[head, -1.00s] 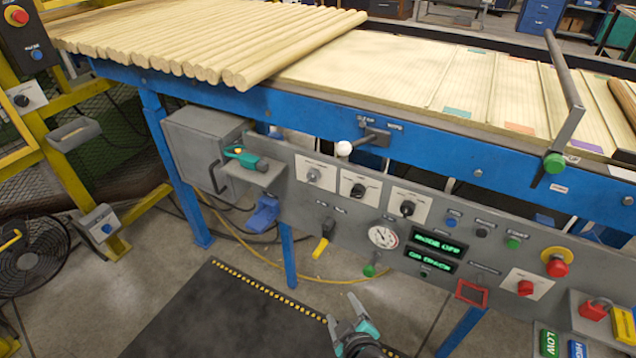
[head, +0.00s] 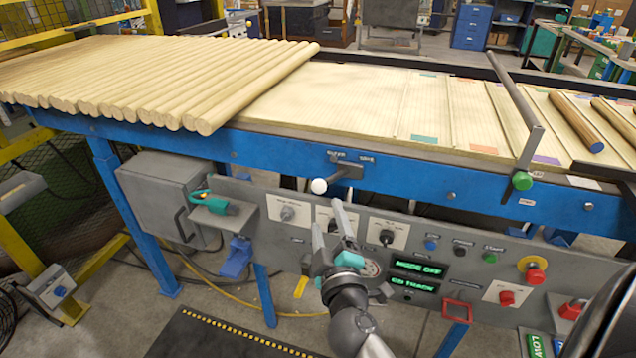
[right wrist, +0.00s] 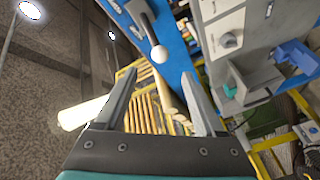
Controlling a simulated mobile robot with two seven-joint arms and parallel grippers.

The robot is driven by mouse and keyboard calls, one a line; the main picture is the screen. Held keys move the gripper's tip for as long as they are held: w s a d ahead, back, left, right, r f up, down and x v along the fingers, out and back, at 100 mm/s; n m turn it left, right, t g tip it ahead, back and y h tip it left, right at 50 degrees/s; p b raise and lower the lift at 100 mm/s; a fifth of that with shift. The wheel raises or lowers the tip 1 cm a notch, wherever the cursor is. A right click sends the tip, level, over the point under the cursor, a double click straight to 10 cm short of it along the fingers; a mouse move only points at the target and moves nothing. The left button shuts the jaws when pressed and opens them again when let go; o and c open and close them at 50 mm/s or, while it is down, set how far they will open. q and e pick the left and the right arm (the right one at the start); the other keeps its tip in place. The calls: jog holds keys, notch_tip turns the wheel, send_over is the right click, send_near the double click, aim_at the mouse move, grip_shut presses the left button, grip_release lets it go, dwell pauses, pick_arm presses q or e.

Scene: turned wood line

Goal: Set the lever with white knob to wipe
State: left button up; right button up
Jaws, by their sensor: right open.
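The lever with white knob (head: 318,186) sticks out from a grey plate on the blue front rail of the line. Its arm runs from the plate down and left to the knob. Two small labels sit above it, too small to read surely. My right gripper (head: 328,215) is open and empty just below the knob, fingers pointing up at it. In the right wrist view the white knob (right wrist: 159,54) lies just past the fingertips (right wrist: 159,75), centred between them, apparently not touched. My left gripper is not in view.
Below the rail is a grey control panel (head: 262,232) with dials, buttons and green displays (head: 418,268). A green-handled tool (head: 212,203) rests on a shelf at left. Wooden rods (head: 160,85) lie on the bed above.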

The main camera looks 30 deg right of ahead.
aim_at(320, 191)
jog(key=x, duration=1.1)
jog(key=shift+w, duration=0.15)
jog(key=shift+c, duration=0.3)
grip_shut()
dwell(0.8)
